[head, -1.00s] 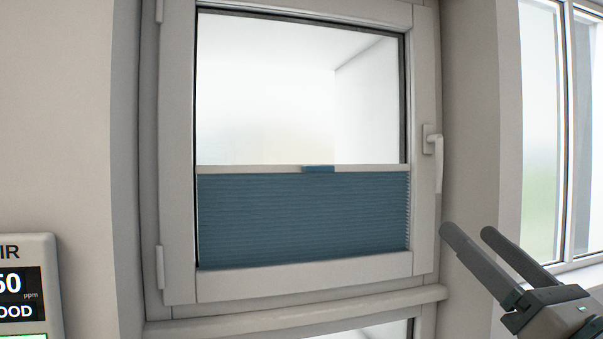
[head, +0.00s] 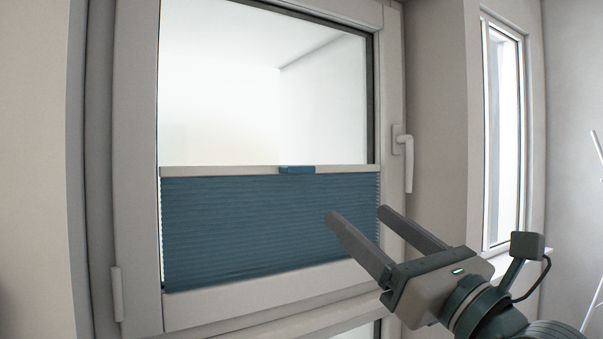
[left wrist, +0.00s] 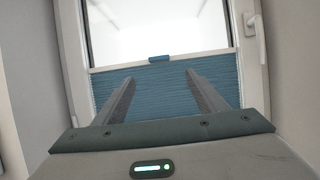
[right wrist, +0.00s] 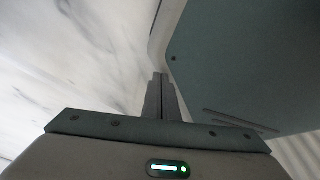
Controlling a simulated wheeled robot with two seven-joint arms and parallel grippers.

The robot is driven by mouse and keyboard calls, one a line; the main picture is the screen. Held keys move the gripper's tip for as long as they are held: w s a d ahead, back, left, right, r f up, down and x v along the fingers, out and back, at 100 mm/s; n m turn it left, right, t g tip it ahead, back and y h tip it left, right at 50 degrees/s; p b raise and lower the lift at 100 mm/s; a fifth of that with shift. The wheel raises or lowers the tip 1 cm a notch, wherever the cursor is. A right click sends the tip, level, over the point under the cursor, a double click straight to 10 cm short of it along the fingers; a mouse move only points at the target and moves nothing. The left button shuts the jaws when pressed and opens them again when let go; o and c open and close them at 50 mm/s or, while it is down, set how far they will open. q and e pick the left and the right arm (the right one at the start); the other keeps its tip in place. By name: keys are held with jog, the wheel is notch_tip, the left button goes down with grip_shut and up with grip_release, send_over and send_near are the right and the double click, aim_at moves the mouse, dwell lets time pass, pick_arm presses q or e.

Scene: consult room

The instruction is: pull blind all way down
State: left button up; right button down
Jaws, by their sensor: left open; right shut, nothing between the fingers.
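The blue pleated blind (head: 260,225) covers the lower part of the window pane, with clear glass above it. A pale rail (head: 220,171) runs along its top edge and carries a small blue tab (head: 297,170). In the left wrist view the tab (left wrist: 162,59) lies ahead, just beyond and above the fingertips. My left gripper (head: 360,215) is open and empty, in front of the blind's right part, below and right of the tab. My right gripper (right wrist: 162,76) shows only in its wrist view, shut and empty, away from the blind.
The window frame (head: 140,200) surrounds the pane, with a white handle (head: 403,158) at its right. A second window (head: 503,130) stands on the right. In the right wrist view, a marbled pale surface (right wrist: 70,60) lies at the left.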

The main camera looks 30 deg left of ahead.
pick_arm(q)
jog(key=p, duration=0.4)
send_near(303, 171)
jog(key=p+x, duration=0.3)
jog(key=x, duration=0.5)
jog(key=shift+a+r, duration=0.15)
jog(key=shift+w+a+r, duration=0.1)
jog(key=shift+w+a, duration=0.1)
jog(key=shift+a, duration=0.3)
jog(key=shift+w, duration=0.1)
pick_arm(e)
jog(key=s+r+g, duration=0.1)
jog(key=s+r, duration=0.4)
jog(key=s, duration=0.1)
jog(key=shift+s+d+r+g, duration=0.15)
jog(key=shift+d+r+g, duration=0.2)
jog(key=shift+d+g, duration=0.05)
